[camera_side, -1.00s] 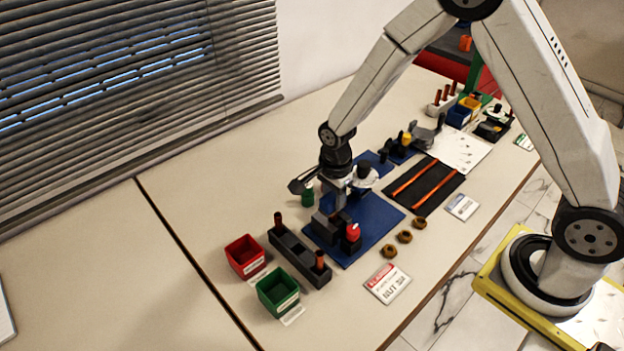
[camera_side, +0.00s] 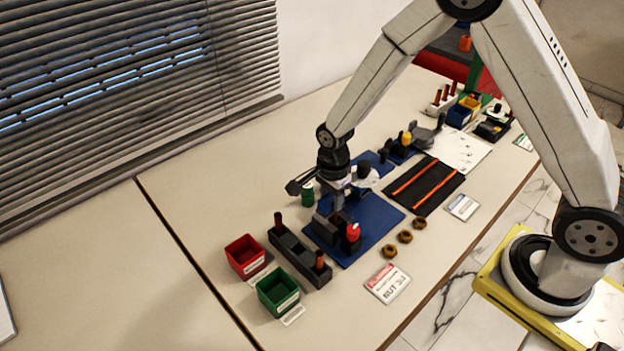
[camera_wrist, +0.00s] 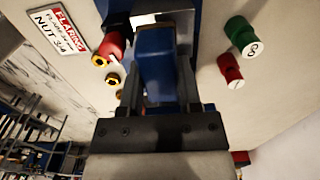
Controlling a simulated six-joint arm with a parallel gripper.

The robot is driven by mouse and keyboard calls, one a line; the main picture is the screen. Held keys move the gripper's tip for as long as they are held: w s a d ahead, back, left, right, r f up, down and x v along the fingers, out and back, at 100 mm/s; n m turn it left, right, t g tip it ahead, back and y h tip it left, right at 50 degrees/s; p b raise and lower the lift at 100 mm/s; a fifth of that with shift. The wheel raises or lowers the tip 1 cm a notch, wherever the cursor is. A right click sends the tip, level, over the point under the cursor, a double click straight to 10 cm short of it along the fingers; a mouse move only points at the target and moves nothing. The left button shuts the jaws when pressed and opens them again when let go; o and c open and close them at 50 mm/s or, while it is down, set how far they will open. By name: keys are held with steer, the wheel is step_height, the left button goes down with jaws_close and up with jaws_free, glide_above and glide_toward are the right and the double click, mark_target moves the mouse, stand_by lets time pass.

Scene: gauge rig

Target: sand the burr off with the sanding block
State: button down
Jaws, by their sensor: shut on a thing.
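My gripper (camera_side: 338,203) is over the blue mat (camera_side: 379,219) in the side view, close above a dark grey block-like fixture (camera_side: 325,229). In the wrist view its fingers are shut on a blue block (camera_wrist: 155,65), which I take to be the sanding block. The held block is hard to make out in the side view, where the gripper and fixture crowd it. A red-topped part (camera_side: 353,232) stands at the fixture's right. The burr is too small or hidden to see, and I cannot tell whether the block touches anything.
A dark rack (camera_side: 298,257) with copper-coloured pegs, a red bin (camera_side: 245,256) and a green bin (camera_side: 278,290) stand left. A green cylinder (camera_side: 308,196) is behind the gripper. Several brass nuts (camera_side: 404,236) and a sign (camera_side: 387,283) lie in front. The table's far left is clear.

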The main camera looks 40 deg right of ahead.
steer(key=shift+s+d+f, duration=0.1)
steer(key=shift+d, duration=0.6)
steer(key=shift+s+d+f, duration=0.1)
steer(key=shift+d, duration=0.55)
steer(key=shift+a, duration=1.6)
steer(key=shift+d, duration=0.8)
steer(key=shift+r, duration=0.1)
